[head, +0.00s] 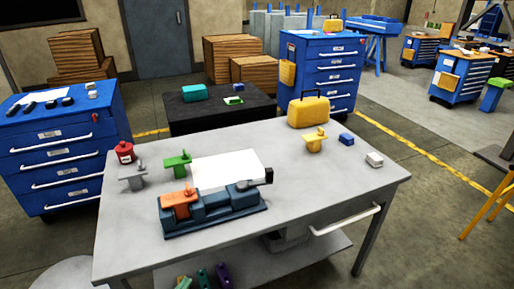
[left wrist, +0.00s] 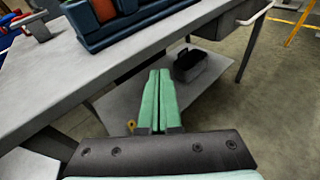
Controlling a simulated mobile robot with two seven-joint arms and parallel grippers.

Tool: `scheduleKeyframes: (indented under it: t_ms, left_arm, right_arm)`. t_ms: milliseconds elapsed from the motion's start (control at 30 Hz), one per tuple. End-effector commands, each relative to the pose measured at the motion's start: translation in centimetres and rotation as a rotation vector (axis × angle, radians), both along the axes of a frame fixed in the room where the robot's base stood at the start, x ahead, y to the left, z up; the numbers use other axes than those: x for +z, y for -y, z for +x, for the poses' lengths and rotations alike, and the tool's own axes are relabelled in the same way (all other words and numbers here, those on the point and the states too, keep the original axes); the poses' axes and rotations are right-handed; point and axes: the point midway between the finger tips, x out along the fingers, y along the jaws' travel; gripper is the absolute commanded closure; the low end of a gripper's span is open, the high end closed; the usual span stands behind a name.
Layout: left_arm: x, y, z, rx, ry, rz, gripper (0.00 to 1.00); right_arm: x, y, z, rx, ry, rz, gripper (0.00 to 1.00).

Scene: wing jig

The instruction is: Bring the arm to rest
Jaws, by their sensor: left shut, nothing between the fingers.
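My left gripper (left wrist: 155,100) shows in the left wrist view. Its two green fingers lie together, shut with nothing between them. They point toward the lower shelf (left wrist: 205,72) of the grey table, in front of and below the tabletop edge. In the head view I cannot clearly pick the gripper out near the bottom edge. My right gripper is in neither view. On the grey table (head: 330,200) stands a dark blue jig (head: 215,213) with an orange clamp (head: 180,201) on its left end. A white sheet (head: 228,168) lies behind it.
A grey clamp (head: 131,177), green clamp (head: 177,164), yellow clamp (head: 314,140) and red container (head: 125,152) stand on the table. A yellow case (head: 309,111) is at its back edge. A dark open bin (left wrist: 187,68) sits on the lower shelf. Small coloured things show at the bottom edge.

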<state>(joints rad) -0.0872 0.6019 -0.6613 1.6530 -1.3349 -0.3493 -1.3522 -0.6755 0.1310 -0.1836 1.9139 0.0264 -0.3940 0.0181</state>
Motion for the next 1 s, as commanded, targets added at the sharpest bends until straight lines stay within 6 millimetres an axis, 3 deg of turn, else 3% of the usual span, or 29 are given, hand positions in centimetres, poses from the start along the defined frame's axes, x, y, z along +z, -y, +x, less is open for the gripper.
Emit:
scheduleKeyframes:
  t_ms: [167,400,600,833,1000]
  left_arm:
    - [-2.4,-2.9,-3.0,0.252,-0.234,-0.483,1.00]
    - [-5.9,-6.8,-9.1,0.761,-0.542,-1.317,1.00]
    - [-7.3,-8.6,-13.6,1.149,-0.662,-1.877,1.00]
    - [-7.9,-9.4,-17.5,1.514,-0.692,-2.366,1.00]
    - [-8.2,-5.1,-17.5,1.536,-0.696,-2.521,1.00]
  right_arm:
    - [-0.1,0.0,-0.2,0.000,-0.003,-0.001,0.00]
    - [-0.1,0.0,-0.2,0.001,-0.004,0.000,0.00]
    - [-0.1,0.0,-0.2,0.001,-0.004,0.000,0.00]
    - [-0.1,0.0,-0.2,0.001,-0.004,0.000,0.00]
    - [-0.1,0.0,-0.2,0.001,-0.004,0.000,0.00]
